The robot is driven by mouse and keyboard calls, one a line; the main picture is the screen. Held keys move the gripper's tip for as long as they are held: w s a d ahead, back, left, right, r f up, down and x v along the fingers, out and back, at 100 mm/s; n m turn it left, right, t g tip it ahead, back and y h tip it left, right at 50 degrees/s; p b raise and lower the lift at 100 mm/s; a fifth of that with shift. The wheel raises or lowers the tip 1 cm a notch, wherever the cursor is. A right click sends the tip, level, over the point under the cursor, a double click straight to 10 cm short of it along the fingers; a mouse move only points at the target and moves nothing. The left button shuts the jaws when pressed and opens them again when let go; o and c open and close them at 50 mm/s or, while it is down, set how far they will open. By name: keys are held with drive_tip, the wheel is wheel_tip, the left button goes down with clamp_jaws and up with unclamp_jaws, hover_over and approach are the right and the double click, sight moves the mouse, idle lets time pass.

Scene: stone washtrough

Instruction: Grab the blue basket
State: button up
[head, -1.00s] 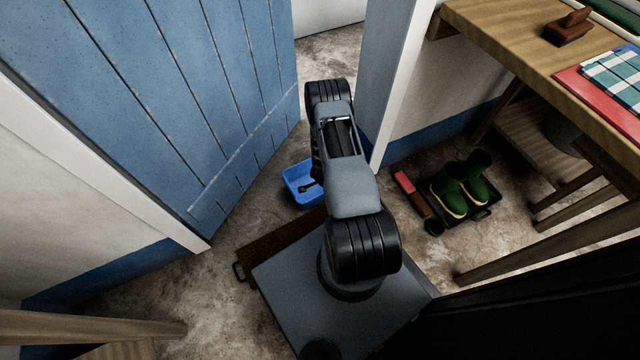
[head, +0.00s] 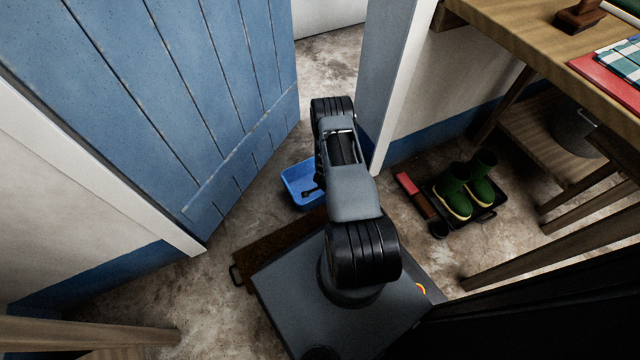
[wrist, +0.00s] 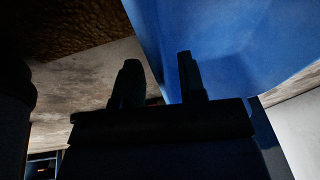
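The blue basket (head: 296,183) sits on the floor behind my arm in the head view, beside the lower end of the blue door. My arm hides its right part. A dark shape overlaps its inside there, probably part of my gripper. In the wrist view the basket (wrist: 240,45) looms large at the upper right as a blue wall. My gripper (wrist: 160,80) is a dark silhouette with its two fingers apart. The right finger overlaps the blue wall, and the wall's left edge shows between the fingers. I cannot tell whether they touch it.
The open blue door (head: 200,90) stands left, and a white-edged wall end (head: 395,80) stands right of the basket. Green boots (head: 465,190) stand on a dark tray at right, near a wooden table (head: 520,50). A brown mat (head: 275,245) lies by my base.

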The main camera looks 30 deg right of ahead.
drive_tip(key=shift+c, duration=0.3)
clamp_jaws()
idle(1.0)
